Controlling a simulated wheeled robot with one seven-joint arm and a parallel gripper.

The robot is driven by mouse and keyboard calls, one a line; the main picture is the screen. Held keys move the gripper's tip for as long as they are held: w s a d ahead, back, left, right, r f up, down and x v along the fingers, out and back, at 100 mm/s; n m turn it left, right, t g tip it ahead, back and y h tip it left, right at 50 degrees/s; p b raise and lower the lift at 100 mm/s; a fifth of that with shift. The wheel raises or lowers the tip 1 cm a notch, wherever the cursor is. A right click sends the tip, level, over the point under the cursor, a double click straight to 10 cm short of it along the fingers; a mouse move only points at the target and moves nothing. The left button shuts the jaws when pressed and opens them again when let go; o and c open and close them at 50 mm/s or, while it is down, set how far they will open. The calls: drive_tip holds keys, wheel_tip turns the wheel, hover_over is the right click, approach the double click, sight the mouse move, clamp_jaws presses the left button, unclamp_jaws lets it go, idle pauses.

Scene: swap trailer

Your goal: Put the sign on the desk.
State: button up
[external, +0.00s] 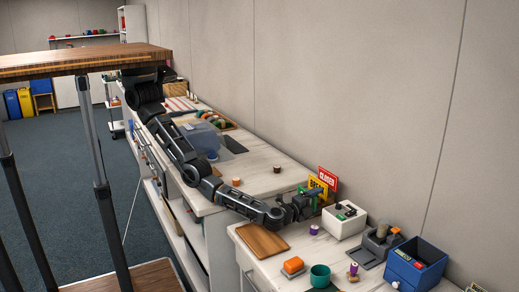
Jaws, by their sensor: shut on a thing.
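A sign with a red panel (327,178) and a yellow panel (317,188) stands upright near the wall; whether the panels are one piece is unclear. The red panel bears white lettering that seems to read "CLOSED". My gripper (308,203) is at the yellow panel's lower part and is shut on the sign. The fingers are small and dark, so the exact contact is hard to see. Below lies a pale-topped desk (262,283) along the wall. I cannot tell whether the sign's bottom edge touches a surface.
The counter's middle (255,178) has free room.

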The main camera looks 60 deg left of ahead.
drive_tip(key=shift+a+f+b, duration=0.1)
drive_tip(key=shift+f+b, duration=0.55)
drive_tip(key=shift+b, duration=0.25)
drive_tip(key=o, duration=0.9)
drive_tip(key=shift+s+a+f, duration=0.1)
drive_tip(key=shift+f, duration=0.15)
drive_tip(key=shift+r, duration=0.1)
drive_tip(key=shift+r+p, duration=0.6)
drive_tip(key=shift+p, duration=0.35)
drive_tip(key=s, duration=0.2)
drive_tip(key=s+d+p, duration=0.1)
drive_tip(key=s, duration=0.2)
drive_tip(key=shift+r+p, duration=0.15)
drive_tip(key=shift+p, duration=0.15)
wheel_tip(320, 180, up, 7)
drive_tip(key=p, duration=0.4)
drive_tip(key=shift+w+p, duration=0.15)
drive_tip(key=shift+p, duration=0.15)
